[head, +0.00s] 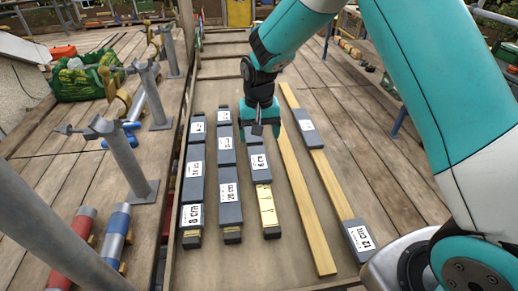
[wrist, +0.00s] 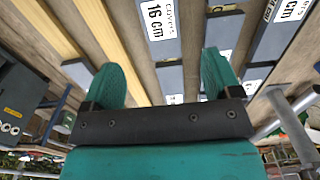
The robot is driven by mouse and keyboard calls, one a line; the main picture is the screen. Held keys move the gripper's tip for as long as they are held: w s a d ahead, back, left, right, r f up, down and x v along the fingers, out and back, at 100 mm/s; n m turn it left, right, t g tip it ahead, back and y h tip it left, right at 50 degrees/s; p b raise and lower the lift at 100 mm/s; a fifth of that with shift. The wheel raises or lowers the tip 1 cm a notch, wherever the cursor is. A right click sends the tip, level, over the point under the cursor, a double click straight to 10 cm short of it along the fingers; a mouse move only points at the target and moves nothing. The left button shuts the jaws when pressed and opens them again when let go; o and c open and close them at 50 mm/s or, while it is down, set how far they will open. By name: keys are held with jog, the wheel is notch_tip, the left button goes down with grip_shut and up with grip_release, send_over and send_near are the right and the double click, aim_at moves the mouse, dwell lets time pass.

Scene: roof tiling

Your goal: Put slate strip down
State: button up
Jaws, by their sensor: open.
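My gripper (head: 261,131) is open over the upper end of the third column of slate strips in the head view. Both teal fingers show in the wrist view (wrist: 162,72), spread apart. A dark slate strip labelled 16 cm (wrist: 160,45) shows between and beyond the fingertips in the wrist view. In the head view this slate strip (head: 257,174) lies on the third column, partly hidden by the gripper. Below it is a yellow marked section (head: 266,205), then a dark end piece (head: 271,233). I cannot tell whether the fingers touch the strip.
Two columns of labelled slates (head: 195,172) (head: 229,205) lie left. A bare wooden batten (head: 305,205) lies right, then another batten (head: 335,190) with one slate (head: 307,138) and a 12 cm slate (head: 358,250). Metal posts (head: 125,155) and a green bag (head: 85,80) stand left.

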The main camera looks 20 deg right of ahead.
jog(key=s+a+r+n+y, duration=0.2)
jog(key=s+a+r+n, duration=0.15)
jog(key=s+r, duration=0.9)
jog(key=s+r+n+y, duration=0.1)
jog(key=s+r+n, duration=0.1)
jog(key=s, duration=0.6)
jog(key=s+a+r+n+y, duration=0.1)
jog(key=s+r+n, duration=0.2)
jog(key=s, duration=0.6)
jog(key=shift+s+n, duration=0.3)
jog(key=shift+n, duration=0.15)
